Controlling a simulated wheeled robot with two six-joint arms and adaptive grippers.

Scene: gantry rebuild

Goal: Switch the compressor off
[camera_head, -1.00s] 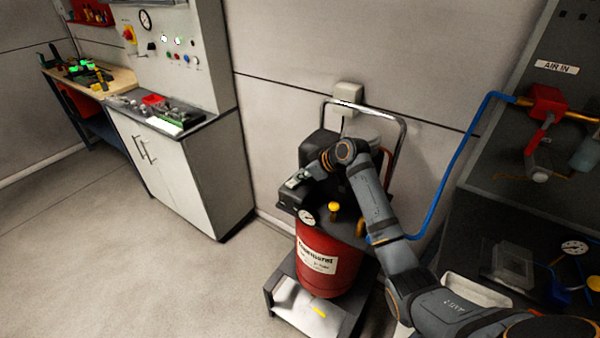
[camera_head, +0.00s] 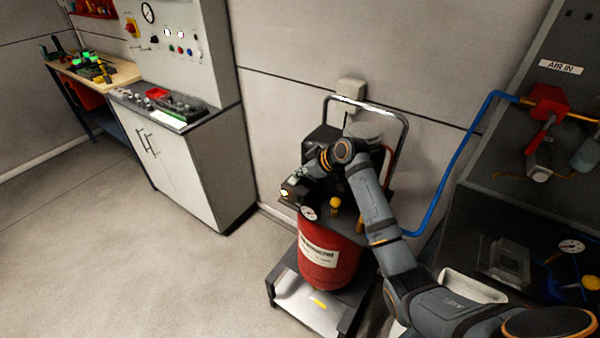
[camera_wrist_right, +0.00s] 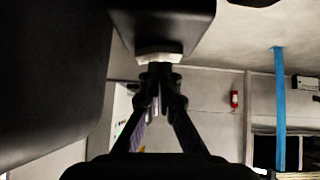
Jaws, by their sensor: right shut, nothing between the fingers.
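The compressor has a red tank (camera_head: 325,258) with a white label, black parts on top, a round gauge (camera_head: 309,213) and a yellow knob (camera_head: 335,203). It stands on a low grey platform (camera_head: 345,318). A dark box (camera_head: 290,196) with a small bright spot sits at its upper left. My right gripper (camera_head: 300,176) is at this box, partly hidden by its own wrist. In the right wrist view its closed fingertips (camera_wrist_right: 160,70) are right at a pale piece (camera_wrist_right: 158,57) under a dark body. I cannot tell if they touch. My left gripper is not in view.
A silver handle (camera_head: 370,103) rises behind the compressor. A blue hose (camera_head: 449,165) runs to the dark panel with a red valve (camera_head: 548,103) on the right. A white cabinet (camera_head: 170,170) stands left. The floor in front is clear.

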